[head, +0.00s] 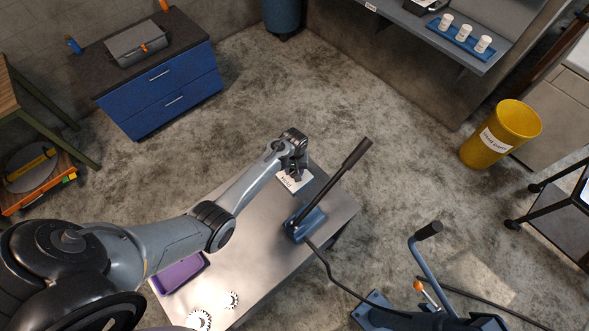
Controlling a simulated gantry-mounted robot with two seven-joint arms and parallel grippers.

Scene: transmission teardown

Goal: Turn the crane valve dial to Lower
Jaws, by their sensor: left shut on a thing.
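My left arm reaches in from the left over the metal table. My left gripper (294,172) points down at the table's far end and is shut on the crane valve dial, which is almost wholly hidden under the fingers. A white label plate (291,183) with dark print shows just below the fingers; its words and the dial's setting are too small to read. Beside it, on the right, stands a blue hand pump (305,224) with a long black lever (336,184) tilted up to the right. My right gripper is not in view.
The metal table (262,243) also bears a purple tray (180,273) and two white gears (199,320). A black hose (335,278) runs from the pump to a blue crane (425,262) at bottom right. A yellow bin (501,133) stands at right, a blue cabinet (170,92) at upper left.

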